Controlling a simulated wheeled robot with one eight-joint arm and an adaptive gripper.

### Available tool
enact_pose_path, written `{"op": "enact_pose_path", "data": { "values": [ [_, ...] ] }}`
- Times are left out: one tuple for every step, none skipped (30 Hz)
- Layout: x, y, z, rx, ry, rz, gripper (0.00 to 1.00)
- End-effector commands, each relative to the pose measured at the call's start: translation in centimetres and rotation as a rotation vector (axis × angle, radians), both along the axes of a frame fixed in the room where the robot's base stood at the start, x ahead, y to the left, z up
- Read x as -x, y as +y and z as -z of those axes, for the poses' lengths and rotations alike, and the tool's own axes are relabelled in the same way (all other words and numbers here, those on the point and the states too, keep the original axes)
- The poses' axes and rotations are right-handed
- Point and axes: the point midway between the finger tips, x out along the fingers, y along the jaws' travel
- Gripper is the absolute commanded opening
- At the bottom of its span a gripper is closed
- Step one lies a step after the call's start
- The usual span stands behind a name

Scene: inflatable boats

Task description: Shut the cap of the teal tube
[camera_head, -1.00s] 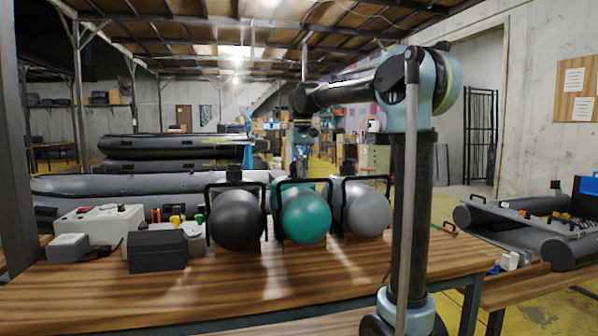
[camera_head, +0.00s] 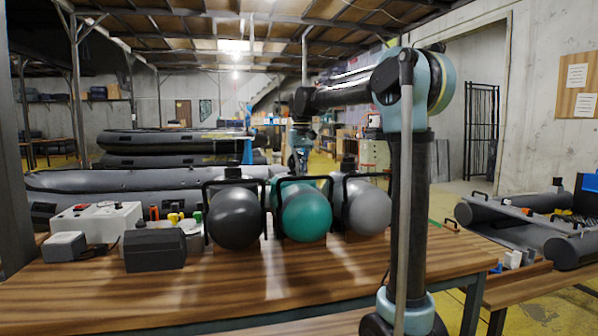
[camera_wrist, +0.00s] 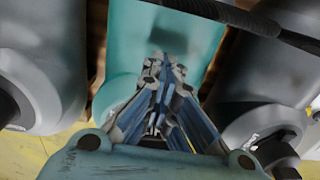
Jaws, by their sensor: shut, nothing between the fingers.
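The teal tube (camera_head: 306,214) rests in a black frame on the wooden table, between two grey tubes. In the wrist view the teal tube (camera_wrist: 178,35) fills the upper middle, and a rounded teal part of its near end shows beside the fingers. My gripper (camera_wrist: 168,65) is shut and empty, its fingertips in front of the teal tube; whether they touch it I cannot tell. In the head view my wrist is beyond the tube, and the fingers are hidden behind it. The cap of the teal tube is hidden, so its state cannot be seen.
A dark grey tube (camera_head: 237,218) stands left of the teal one and a lighter grey tube (camera_head: 366,208) right. In the wrist view a black handle bar (camera_wrist: 240,18) crosses the upper right. A black box (camera_head: 155,250) and a white control box (camera_head: 97,222) are at left.

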Motion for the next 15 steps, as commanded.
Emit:
{"op": "enact_pose_path", "data": {
  "values": [
    [0.1,0.0,-0.2,0.0,-0.005,0.0,0.0],
    [0.4,0.0,-0.4,0.0,-0.007,0.0,0.0],
    [0.8,0.0,-0.8,0.0,-0.01,0.0,0.0],
    [1.0,0.0,-0.9,0.0,-0.012,0.0,0.0],
    [1.2,0.0,-1.1,0.0,-0.014,0.0,0.0],
    [1.5,0.1,-1.5,0.0,-0.016,0.0,0.0],
    [1.6,0.1,-1.7,0.0,-0.017,0.0,0.0],
    [1.7,0.1,-1.9,0.0,-0.018,0.0,0.0],
    [1.7,0.1,-2.2,0.0,-0.019,0.0,0.0],
    [1.7,0.1,-2.4,0.0,-0.019,0.0,0.0],
    [1.7,0.1,-2.6,0.001,-0.02,0.0,0.0],
    [1.7,0.2,-2.8,0.001,-0.02,0.0,0.0],
    [1.7,0.2,-3.0,0.001,-0.02,0.0,0.0],
    [1.6,0.2,-3.2,0.001,-0.02,0.0,0.0],
    [1.6,0.2,-3.3,0.001,-0.02,0.0,0.0]
  ]
}}
